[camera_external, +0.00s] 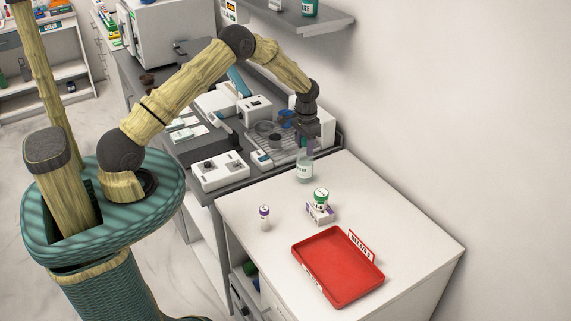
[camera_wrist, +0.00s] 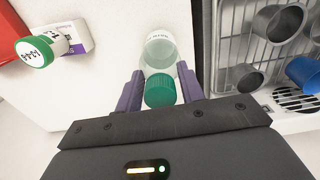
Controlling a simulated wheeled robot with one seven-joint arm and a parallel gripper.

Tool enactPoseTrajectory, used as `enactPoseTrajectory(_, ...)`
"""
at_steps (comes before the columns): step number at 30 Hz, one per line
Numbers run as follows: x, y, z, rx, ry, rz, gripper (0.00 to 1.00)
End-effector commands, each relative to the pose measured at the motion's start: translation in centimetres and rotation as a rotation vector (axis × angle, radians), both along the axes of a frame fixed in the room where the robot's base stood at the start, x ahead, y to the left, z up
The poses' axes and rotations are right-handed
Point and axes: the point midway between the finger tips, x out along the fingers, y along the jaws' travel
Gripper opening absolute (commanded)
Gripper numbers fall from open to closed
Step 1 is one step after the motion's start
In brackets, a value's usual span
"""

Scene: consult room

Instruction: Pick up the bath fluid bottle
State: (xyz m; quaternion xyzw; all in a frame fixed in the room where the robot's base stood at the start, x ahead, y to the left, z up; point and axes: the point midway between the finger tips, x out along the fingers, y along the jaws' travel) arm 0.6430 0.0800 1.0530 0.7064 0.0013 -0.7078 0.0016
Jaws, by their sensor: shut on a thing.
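A clear, pale bottle with a green cap (camera_wrist: 160,90) is between the two fingers of my gripper (camera_wrist: 159,80) in the wrist view. The lettering on it is too small to read. I cannot tell whether the bottle's base touches the counter.
A green-capped white jar (camera_external: 321,196) is with a white and purple box (camera_external: 320,213) nearby. A small purple-capped vial (camera_external: 264,218) stands left, and a red labelled tray (camera_external: 338,270) lies in front. Laboratory devices (camera_external: 220,171) crowd the grey bench behind.

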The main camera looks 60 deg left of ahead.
Motion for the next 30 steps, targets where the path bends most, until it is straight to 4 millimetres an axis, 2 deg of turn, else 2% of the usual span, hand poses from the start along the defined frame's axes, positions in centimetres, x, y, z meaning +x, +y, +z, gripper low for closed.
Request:
enactPoseTrajectory(5,0.1,0.0,2.0,0.001,-0.007,0.001,0.00)
enactPoseTrajectory(12,0.1,0.0,6.6,0.001,-0.007,0.001,0.00)
enactPoseTrajectory(17,0.1,0.0,8.9,0.001,-0.005,0.000,0.00)
enactPoseTrajectory(21,0.0,0.0,9.5,0.000,-0.002,0.000,0.00)
enactPoseTrajectory(30,0.0,0.0,9.6,0.000,-0.002,0.000,0.00)
